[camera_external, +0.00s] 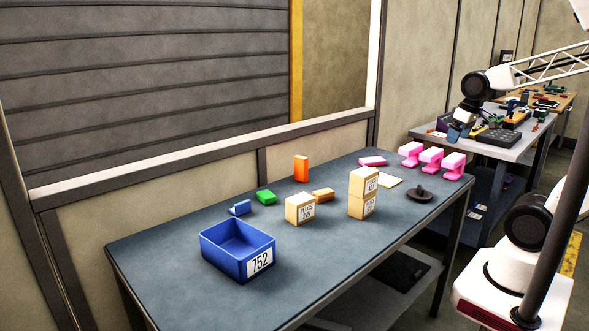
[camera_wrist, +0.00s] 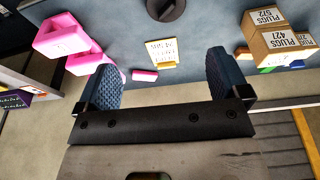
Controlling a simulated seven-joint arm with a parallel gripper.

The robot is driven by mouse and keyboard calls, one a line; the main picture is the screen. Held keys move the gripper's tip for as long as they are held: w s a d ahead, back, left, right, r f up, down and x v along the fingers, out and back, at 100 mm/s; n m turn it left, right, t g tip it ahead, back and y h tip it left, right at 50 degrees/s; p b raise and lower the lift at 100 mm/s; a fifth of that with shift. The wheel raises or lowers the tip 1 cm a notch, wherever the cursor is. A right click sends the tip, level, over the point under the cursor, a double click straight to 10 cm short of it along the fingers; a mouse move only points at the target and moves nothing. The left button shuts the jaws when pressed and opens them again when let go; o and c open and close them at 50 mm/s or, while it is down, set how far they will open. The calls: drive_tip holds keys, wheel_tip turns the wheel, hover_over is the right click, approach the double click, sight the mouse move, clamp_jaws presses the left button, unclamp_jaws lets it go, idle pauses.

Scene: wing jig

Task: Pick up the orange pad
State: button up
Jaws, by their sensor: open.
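An orange pad (camera_external: 301,168) stands upright near the back edge of the blue-grey table in the external view. A flatter, duller orange-brown block (camera_external: 323,195) lies in front of it. The upright pad is not clearly visible in the wrist view; only small orange pieces show around the boxes at the right.
A blue bin (camera_external: 238,250) stands at the table's front left, near a green block (camera_external: 266,197) and a blue piece (camera_external: 240,207). A single box (camera_external: 299,208) and stacked boxes (camera_external: 363,192) stand mid-table. Pink clamps (camera_external: 431,160) and a dark knob (camera_external: 420,194) are at the right.

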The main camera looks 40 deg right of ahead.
drive_tip(key=w+a+f+m+g+y, duration=0.1)
drive_tip(key=w+a+m+y, duration=0.15)
drive_tip(key=w, duration=0.75)
drive_tip(key=w+a+m+g+y, duration=0.2)
drive_tip(key=w+a+m, duration=0.15)
drive_tip(key=w, duration=0.55)
drive_tip(key=w+a+f+m+g+y, duration=0.15)
drive_tip(key=w+a, duration=0.25)
drive_tip(key=w, duration=0.6)
drive_tip(key=m+y, duration=0.8)
drive_tip(key=m, duration=0.1)
approach(301, 169)
drive_tip(key=shift+w+a+r, duration=0.5)
drive_tip(key=shift+r, duration=0.25)
drive_tip(key=shift+x, duration=1.3)
